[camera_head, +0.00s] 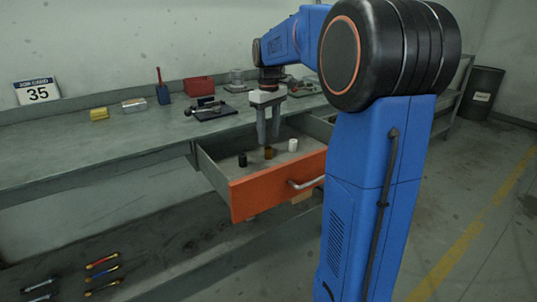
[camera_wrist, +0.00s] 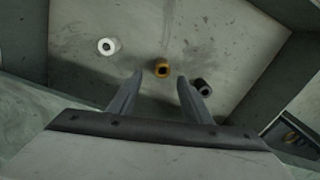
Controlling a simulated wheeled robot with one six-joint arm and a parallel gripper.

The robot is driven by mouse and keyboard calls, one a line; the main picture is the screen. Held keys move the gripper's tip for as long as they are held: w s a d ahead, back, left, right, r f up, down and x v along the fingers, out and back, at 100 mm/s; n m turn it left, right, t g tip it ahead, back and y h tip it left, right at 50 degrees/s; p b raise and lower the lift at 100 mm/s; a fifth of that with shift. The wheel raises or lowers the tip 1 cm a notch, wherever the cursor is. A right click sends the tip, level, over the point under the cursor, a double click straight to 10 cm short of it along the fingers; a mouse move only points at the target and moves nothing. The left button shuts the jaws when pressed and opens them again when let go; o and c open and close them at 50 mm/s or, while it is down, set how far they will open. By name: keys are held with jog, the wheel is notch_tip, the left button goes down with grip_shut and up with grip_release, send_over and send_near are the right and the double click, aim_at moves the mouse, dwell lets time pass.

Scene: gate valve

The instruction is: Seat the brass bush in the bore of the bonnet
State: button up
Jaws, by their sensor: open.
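The brass bush (camera_head: 269,153) stands in the open drawer (camera_head: 270,188). In the wrist view the brass bush (camera_wrist: 161,69) shows its dark hole, just beyond and between the two fingers. My gripper (camera_head: 268,140) is open and empty, pointing down over the drawer, with its fingertips close above the brass bush in the head view. In the wrist view my gripper (camera_wrist: 160,80) has its fingers apart. I cannot tell whether they touch the bush. I cannot make out the bonnet or its bore for certain among the dark parts on the bench.
A black bush (camera_head: 243,160) and a white bush (camera_head: 293,145) stand in the drawer on either side of the brass one. The drawer's walls and orange front surround them. A dark assembly (camera_head: 212,108), a red bin (camera_head: 199,86) and a yellow block (camera_head: 99,114) are on the workbench (camera_head: 100,145).

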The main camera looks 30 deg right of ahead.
aim_at(268, 148)
jog(key=shift+s+a+f, duration=0.15)
jog(key=shift+f, duration=2.05)
grip_shut()
